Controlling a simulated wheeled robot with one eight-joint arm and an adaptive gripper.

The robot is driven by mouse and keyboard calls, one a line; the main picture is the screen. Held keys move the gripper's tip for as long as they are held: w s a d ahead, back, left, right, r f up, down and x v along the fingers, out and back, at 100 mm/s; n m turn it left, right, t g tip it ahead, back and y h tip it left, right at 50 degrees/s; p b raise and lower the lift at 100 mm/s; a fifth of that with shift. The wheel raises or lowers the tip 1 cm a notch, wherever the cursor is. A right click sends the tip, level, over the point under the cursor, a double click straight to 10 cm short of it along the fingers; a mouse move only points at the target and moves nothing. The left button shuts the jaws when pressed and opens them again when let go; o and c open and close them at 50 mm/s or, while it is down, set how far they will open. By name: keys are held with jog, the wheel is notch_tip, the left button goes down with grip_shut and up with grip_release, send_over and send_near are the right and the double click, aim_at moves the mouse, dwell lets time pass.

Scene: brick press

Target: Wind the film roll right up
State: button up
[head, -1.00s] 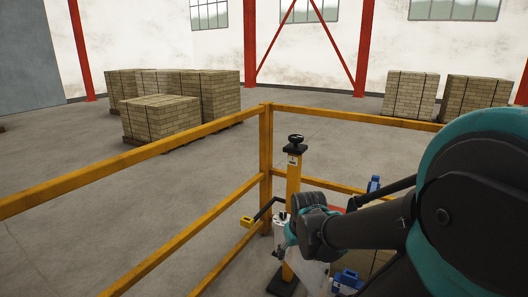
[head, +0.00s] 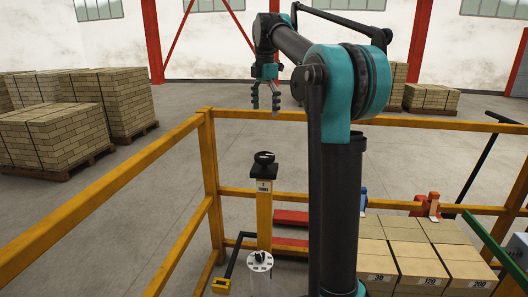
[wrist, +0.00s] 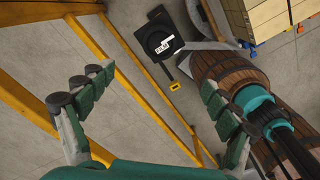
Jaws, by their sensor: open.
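A white disc with holes (head: 260,261) and a black crank arm ending in a yellow grip (head: 221,286) sit low by the post. The wrist view shows the black wheel (wrist: 158,36) with its white label, seemingly reading "FILM", and the yellow grip (wrist: 174,86). A film roll itself I cannot make out. My gripper (head: 266,108) is open and empty, raised high above the post. Its spread fingers also show in the wrist view (wrist: 148,100).
A yellow fence (head: 209,165) runs around the post. Cartons numbered 30, 120 and 200 (head: 425,250) lie at the lower right, beside red and blue parts. The wrist view shows a wooden barrel (wrist: 228,72). Brick pallets (head: 55,140) stand beyond the fence.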

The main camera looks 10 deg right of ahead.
aim_at(265, 154)
notch_tip(265, 154, down, 17)
jog(key=shift+f, duration=0.1)
dwell(0.5)
jog(key=c, duration=1.2)
